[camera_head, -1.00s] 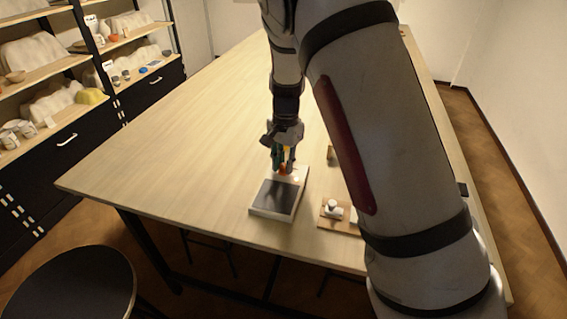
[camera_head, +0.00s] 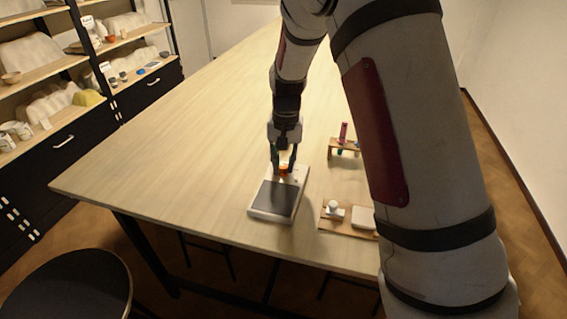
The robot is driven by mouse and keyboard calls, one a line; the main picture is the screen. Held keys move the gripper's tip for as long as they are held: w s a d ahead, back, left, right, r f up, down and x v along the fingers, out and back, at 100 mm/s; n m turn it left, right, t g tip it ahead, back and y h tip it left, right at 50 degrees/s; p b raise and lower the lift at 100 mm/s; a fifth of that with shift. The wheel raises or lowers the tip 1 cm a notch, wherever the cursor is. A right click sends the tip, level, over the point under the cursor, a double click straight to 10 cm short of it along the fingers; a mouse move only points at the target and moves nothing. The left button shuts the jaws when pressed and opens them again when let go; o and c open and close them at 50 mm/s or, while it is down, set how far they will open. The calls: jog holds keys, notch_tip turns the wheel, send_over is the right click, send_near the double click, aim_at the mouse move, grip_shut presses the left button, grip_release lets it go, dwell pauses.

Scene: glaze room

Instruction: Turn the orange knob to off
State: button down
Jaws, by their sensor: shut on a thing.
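The orange knob (camera_head: 284,169) is at the back end of a white device with a dark square top (camera_head: 278,198) on the wooden table. My gripper (camera_head: 284,165) points down over the back end of the device. Its fingers are shut on the knob, one on each side. The fingers hide part of the knob, and its mark and setting are too small to read.
A small wooden stand (camera_head: 343,147) holding a pink item is to the right behind the device. A wooden board (camera_head: 335,225) with white pieces lies to its right. The table (camera_head: 180,165) is clear on the left. A round dark stool (camera_head: 68,285) stands at the front left.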

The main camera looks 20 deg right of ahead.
aim_at(285, 166)
dwell(0.3)
jog(key=c, duration=1.4)
grip_release()
notch_tip(285, 166, up, 12)
jog(key=shift+s+d, duration=0.1)
jog(key=shift+d, duration=0.05)
